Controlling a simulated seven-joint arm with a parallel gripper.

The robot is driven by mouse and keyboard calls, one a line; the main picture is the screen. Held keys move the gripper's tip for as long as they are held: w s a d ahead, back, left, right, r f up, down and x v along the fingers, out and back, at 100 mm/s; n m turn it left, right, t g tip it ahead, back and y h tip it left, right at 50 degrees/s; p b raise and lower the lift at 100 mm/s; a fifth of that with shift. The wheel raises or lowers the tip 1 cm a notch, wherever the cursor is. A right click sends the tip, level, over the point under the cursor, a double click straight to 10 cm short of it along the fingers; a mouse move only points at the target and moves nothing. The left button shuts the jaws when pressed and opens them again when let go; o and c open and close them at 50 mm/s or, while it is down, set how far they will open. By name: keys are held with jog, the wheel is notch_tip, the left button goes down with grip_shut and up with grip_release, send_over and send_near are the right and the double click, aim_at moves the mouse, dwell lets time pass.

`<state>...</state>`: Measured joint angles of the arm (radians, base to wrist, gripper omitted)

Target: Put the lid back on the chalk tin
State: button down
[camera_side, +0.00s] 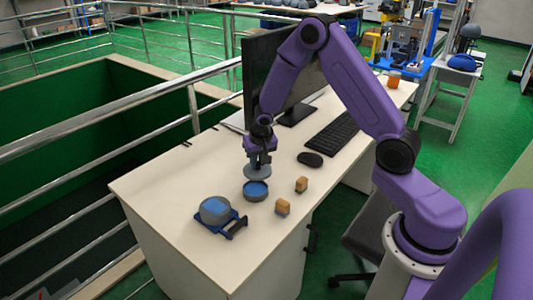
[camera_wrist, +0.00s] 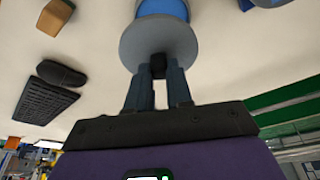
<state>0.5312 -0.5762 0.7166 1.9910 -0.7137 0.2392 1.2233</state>
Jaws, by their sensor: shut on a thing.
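My gripper (camera_side: 260,160) is shut on the dark knob of a grey round lid (camera_side: 257,172). In the wrist view the fingers (camera_wrist: 158,68) pinch the knob, and the lid (camera_wrist: 140,42) looks like a flat disc. In the side view the lid hangs roughly level just above an open round tin (camera_side: 256,193), apart from it. The tin is grey-blue with a bright blue inside. In the wrist view the tin (camera_wrist: 163,9) shows beyond the lid, which hides part of it.
A grey round container with a blue top (camera_side: 214,209) sits in a blue holder (camera_side: 237,227) to the left. Two wooden blocks (camera_side: 282,207) (camera_side: 301,184) stand right of the tin. A mouse (camera_side: 310,159), keyboard (camera_side: 332,138) and monitor (camera_side: 285,80) are behind.

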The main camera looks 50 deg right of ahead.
aim_at(256, 172)
jog(key=shift+w+a+f, duration=0.15)
jog(key=shift+a+f, duration=0.05)
jog(key=shift+a, duration=0.25)
jog(key=shift+f, duration=3.2)
jog(key=shift+f, duration=0.15)
jog(key=shift+c, duration=2.3)
grip_release()
jog(key=shift+r, duration=3.5)
